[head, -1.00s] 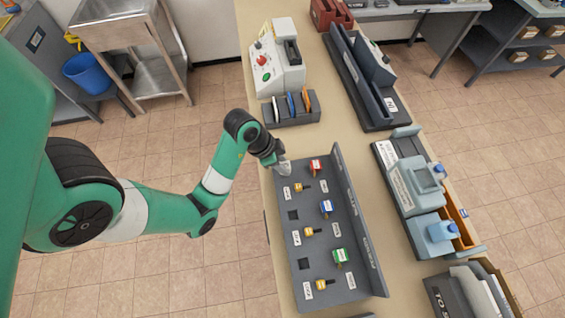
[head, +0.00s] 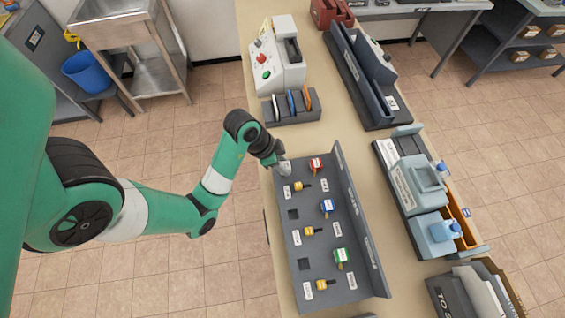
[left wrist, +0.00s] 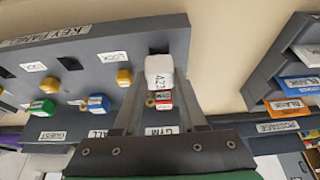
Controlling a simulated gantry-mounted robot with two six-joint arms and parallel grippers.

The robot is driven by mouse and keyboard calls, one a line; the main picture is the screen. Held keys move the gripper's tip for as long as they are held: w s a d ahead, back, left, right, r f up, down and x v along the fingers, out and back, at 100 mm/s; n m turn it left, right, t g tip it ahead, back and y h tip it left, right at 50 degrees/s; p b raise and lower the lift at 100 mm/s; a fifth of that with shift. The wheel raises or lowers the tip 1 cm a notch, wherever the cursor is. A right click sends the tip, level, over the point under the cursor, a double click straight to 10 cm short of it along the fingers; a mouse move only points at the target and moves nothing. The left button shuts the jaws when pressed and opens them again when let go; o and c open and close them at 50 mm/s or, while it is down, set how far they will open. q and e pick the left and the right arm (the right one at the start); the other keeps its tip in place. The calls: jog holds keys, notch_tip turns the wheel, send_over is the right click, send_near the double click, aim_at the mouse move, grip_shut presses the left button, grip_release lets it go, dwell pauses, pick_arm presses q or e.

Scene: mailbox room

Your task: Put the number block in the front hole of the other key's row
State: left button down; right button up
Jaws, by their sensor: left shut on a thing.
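The red key (left wrist: 161,100) is behind the block, by the GYM label. The blue key (left wrist: 98,104) and green key (left wrist: 43,107) stand by HALL and GUEST. My right gripper is out of view.
A grey rack (head: 291,109) with coloured slips stands just beyond the panel, near the left gripper. A white machine (head: 277,66) is behind it. Blue containers (head: 416,184) stand to the panel's right. Two other panel holes (head: 293,214) (head: 303,264) are empty.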

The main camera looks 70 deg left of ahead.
pick_arm(q)
jog(key=shift+f, duration=0.35)
jog(key=shift+f, duration=0.1)
jog(key=shift+f+b, duration=0.3)
jog(key=shift+b, duration=0.2)
jog(key=shift+c, duration=1.9)
grip_release()
notch_tip(320, 180, up, 7)
jog(key=p, duration=0.7)
jog(key=shift+r, duration=0.15)
